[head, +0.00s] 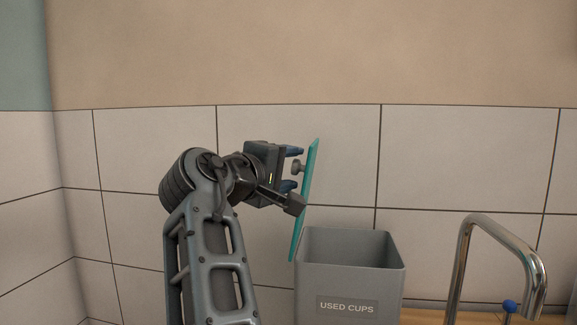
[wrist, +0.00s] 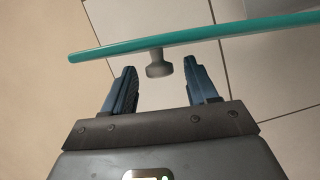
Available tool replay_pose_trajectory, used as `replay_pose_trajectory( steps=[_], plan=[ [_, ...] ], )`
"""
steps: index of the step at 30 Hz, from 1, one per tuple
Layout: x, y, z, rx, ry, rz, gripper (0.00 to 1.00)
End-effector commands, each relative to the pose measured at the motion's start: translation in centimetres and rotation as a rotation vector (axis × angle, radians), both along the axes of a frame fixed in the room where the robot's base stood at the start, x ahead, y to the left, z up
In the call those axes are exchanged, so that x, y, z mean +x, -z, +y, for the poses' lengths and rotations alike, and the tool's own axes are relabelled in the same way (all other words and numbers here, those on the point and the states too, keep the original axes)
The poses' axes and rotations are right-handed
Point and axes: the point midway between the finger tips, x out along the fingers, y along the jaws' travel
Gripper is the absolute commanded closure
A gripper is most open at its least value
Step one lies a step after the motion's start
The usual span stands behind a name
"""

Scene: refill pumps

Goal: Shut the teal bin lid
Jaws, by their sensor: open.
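The teal lid (head: 310,170) stands nearly upright at the left edge of the grey bin (head: 350,282) labelled "USED CUPS", so the bin is open at the top. A grey knob (head: 297,167) sticks out of the lid's left face. My gripper (head: 293,168) is open on the left of the lid, its fingers pointing at it. In the wrist view the lid (wrist: 200,38) crosses above the fingertips and the knob (wrist: 158,66) lies between the two blue fingers (wrist: 160,80), with gaps on both sides.
A chrome tap (head: 500,235) stands right of the bin, with a small blue ball-topped thing (head: 509,306) by it. A tiled wall (head: 450,150) is behind. A strip of wooden counter (head: 425,316) shows at the bottom. The space above the bin looks clear.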

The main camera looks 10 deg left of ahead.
Motion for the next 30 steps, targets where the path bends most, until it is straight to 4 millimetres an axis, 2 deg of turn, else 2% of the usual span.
replay_pose_trajectory(
  steps=[7, 25, 30],
  plan=[
    [0.09, 0.02, -0.05, 0.001, 0.0, 0.0, 0.42],
    [0.06, 0.05, -0.03, 0.0, 0.0, 0.0, 0.99],
    [0.06, 0.07, -0.03, 0.0, 0.0, 0.0, 1.0]
  ],
)
